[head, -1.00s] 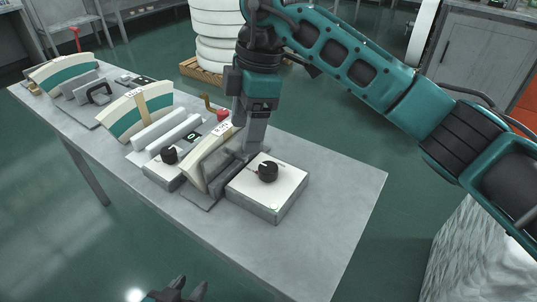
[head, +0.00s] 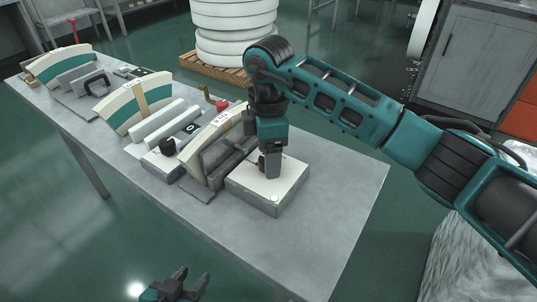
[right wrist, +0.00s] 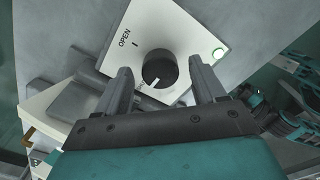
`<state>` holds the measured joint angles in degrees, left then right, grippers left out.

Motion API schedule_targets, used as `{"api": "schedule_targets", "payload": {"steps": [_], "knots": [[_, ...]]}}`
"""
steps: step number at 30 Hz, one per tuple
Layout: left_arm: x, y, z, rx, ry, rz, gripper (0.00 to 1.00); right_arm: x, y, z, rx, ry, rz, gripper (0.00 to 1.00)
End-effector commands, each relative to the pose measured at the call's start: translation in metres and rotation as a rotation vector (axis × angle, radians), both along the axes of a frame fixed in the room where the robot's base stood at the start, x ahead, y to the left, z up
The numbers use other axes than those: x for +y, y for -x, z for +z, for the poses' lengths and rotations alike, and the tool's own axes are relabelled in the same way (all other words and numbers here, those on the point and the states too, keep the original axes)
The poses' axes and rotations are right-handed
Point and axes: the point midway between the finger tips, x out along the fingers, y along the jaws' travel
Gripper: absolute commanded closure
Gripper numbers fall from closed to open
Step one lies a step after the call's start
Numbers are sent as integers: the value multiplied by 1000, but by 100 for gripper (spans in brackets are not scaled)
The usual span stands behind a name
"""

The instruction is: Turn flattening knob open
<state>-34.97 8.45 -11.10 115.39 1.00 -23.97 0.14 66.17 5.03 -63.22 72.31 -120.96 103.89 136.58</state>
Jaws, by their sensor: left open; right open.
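The flattening knob (right wrist: 160,68) is black and round, on the white top of a grey box (head: 262,186). In the right wrist view its white pointer line aims down-left, away from the printed "OPEN" label (right wrist: 125,38) and its tick. Another label by the pointer is too covered to read. My right gripper (right wrist: 161,70) is open, with a finger on each side of the knob and a visible gap to both. In the head view my right gripper (head: 270,173) points down over the box and hides the knob. My left gripper (head: 186,284) is open, low at the bottom edge.
A grey and cream pressing device (head: 222,150) stands left of the box. The table's right end (head: 335,190) is clear.

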Motion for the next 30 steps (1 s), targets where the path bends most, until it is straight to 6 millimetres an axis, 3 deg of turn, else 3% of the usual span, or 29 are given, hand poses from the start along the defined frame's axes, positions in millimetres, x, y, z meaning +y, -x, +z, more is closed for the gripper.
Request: {"api": "schedule_targets", "payload": {"steps": [11,27,30], "knots": [[-1,-2,2,-5,0,-2,57,0,0,-6,1,0,1,31],[0,-2,2,-6,0,-2,57,0,0,-6,0,0,1,82],[0,-2,2,-6,0,-1,57,0,0,-6,0,0,2,87]]}}
